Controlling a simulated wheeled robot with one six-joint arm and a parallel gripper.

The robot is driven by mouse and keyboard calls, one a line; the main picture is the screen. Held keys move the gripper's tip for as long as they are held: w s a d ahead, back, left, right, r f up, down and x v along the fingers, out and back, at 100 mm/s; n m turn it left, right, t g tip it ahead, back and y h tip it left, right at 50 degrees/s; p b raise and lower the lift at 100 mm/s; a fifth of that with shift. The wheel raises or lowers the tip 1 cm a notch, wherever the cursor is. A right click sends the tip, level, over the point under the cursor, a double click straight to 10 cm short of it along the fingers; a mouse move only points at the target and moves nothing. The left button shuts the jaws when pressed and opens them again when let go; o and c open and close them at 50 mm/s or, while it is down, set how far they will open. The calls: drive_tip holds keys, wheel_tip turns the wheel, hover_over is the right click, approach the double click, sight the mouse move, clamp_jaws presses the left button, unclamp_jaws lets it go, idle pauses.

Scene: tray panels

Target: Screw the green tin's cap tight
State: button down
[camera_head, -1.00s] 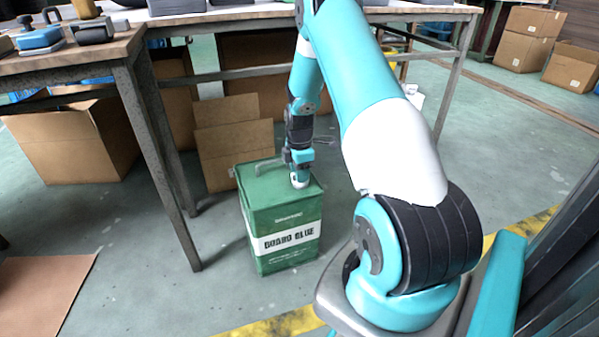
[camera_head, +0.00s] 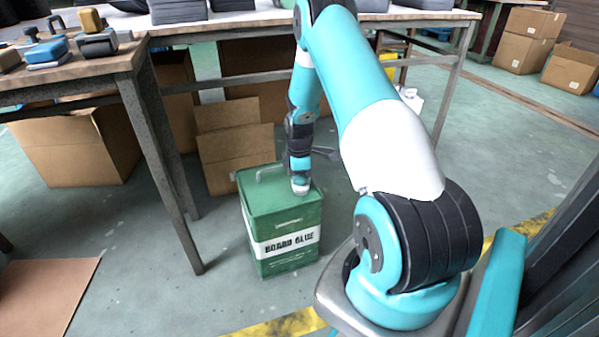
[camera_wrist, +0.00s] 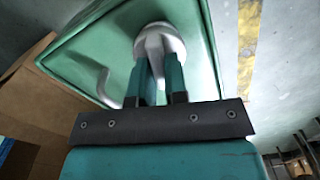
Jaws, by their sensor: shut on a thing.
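The green tin (camera_head: 283,222) stands upright on the floor, its white band reading "BOARD GLUE". It also shows from above in the wrist view (camera_wrist: 100,54). Its pale grey cap (camera_wrist: 158,38) sits on the tin's top, towards one edge. My gripper (camera_wrist: 158,62) is over the cap with its two fingers shut on the cap's raised middle. In the head view my gripper (camera_head: 300,180) points down at the tin's top and mostly hides the cap. A curved handle (camera_wrist: 106,88) lies on the tin's top beside the cap.
A workbench (camera_head: 160,140) with dark metal legs stands left of the tin. Cardboard boxes (camera_head: 236,150) sit behind the tin. A brown sheet (camera_head: 45,295) lies on the floor at left. Floor to the tin's right is clear.

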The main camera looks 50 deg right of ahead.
drive_tip(key=m+p, duration=0.1)
drive_tip(key=m, duration=0.1)
drive_tip(key=m+p, duration=0.1)
drive_tip(key=p, duration=0.1)
drive_tip(key=shift+r+m, duration=0.2)
drive_tip(key=shift+m, duration=0.2)
drive_tip(key=m+p, duration=0.2)
drive_tip(key=m, duration=0.2)
drive_tip(key=shift+d+p, duration=0.1)
drive_tip(key=shift+p, duration=0.25)
drive_tip(key=m+p, duration=0.2)
drive_tip(key=m, duration=0.3)
drive_tip(key=shift+f, duration=0.1)
drive_tip(key=m+p, duration=0.1)
drive_tip(key=m, duration=0.2)
drive_tip(key=shift+d+m, duration=0.1)
drive_tip(key=shift+m, duration=0.2)
drive_tip(key=m+p, duration=0.1)
drive_tip(key=m, duration=0.3)
drive_tip(key=shift+m, duration=0.3)
drive_tip(key=m+p, duration=0.1)
drive_tip(key=m, duration=0.2)
drive_tip(key=shift+s+m, duration=0.1)
drive_tip(key=shift+m, duration=0.2)
drive_tip(key=m, duration=0.4)
drive_tip(key=shift+p, duration=0.3)
drive_tip(key=shift+f+m, duration=0.1)
drive_tip(key=shift+m, duration=1.9)
